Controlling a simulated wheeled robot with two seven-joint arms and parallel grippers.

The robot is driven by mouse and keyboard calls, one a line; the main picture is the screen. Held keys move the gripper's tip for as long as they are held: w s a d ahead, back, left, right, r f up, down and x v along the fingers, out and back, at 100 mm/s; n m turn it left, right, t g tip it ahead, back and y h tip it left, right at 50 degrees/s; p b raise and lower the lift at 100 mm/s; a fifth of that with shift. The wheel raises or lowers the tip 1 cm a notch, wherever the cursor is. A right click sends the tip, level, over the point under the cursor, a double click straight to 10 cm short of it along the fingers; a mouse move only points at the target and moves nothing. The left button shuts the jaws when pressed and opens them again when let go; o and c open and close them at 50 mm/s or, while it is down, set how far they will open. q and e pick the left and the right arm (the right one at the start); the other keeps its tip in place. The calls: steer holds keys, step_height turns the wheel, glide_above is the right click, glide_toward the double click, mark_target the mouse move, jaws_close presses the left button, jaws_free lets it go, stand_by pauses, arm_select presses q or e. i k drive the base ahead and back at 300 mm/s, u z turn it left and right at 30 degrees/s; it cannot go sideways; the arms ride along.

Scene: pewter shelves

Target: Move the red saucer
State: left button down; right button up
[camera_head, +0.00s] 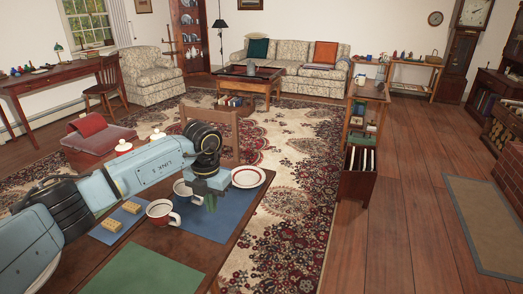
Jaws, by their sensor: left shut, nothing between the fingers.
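A white saucer with a red rim (248,177) lies at the right side of the near table, just beyond the blue mat. My left arm reaches in from the left over the table. My left gripper (211,202) points down just left of the saucer, over the blue mat (218,225). It is shut and empty, and the saucer is clear of its fingers in the picture. The wrist hides part of the table behind it. My right gripper is out of view.
Yellow blocks (112,225) lie on the left of the table, and a green mat (150,272) lies in front. Red-topped white jars (123,148) stand behind my arm. A wooden chair (225,125) stands behind the table.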

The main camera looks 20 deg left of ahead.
mark_target(244, 177)
steer(key=i, duration=1.35)
